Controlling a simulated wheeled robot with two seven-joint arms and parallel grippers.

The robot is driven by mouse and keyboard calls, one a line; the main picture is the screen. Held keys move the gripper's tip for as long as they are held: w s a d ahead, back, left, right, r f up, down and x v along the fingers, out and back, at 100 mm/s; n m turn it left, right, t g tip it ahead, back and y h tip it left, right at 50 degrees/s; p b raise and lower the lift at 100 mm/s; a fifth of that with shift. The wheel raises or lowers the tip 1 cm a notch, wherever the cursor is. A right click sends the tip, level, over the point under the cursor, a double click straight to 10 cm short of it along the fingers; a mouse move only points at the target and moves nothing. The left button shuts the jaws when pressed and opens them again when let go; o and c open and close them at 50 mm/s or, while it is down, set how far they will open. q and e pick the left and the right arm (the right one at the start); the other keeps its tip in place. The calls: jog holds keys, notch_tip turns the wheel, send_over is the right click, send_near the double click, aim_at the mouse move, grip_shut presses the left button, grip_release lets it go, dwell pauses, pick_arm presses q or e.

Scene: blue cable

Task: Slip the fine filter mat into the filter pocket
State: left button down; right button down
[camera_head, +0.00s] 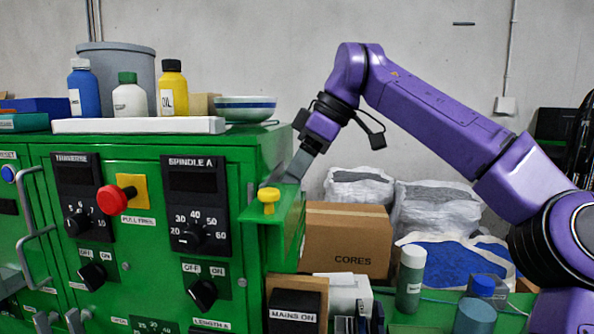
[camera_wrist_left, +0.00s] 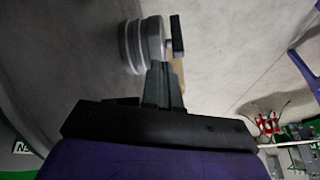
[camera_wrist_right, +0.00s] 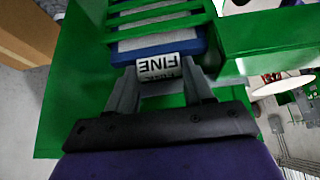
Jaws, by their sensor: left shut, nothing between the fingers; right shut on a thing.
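In the right wrist view, the fine filter mat (camera_wrist_right: 158,48) has a blue frame, pale mesh and a white tab marked FINE. My right gripper (camera_wrist_right: 160,75) is shut on its tab end. The mat's far part lies behind the green bars of the filter pocket (camera_wrist_right: 160,22); its far end is out of view. In the head view my right gripper (camera_head: 277,181) is at the green cabinet's right side, above a green ledge, and the mat cannot be made out. My left gripper (camera_wrist_left: 163,80) is shut and empty in the left wrist view, and is not in the head view.
A yellow knob (camera_head: 268,197) is close to my right gripper. Bottles and a bowl (camera_head: 245,108) stand on the green cabinet (camera_head: 140,150). A cardboard box (camera_head: 345,240) is right of it. A round grey fitting (camera_wrist_left: 143,45) appears beyond my left gripper.

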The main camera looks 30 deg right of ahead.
jog(key=shift+f, duration=0.25)
dwell(0.4)
jog(key=shift+c, duration=1.7)
grip_release()
jog(key=p+v, duration=0.2)
jog(key=v, duration=0.8)
jog(key=shift+d+r+p, duration=0.15)
jog(key=shift+r+p, duration=0.05)
jog(key=shift+p, duration=0.1)
jog(key=shift+s, duration=0.1)
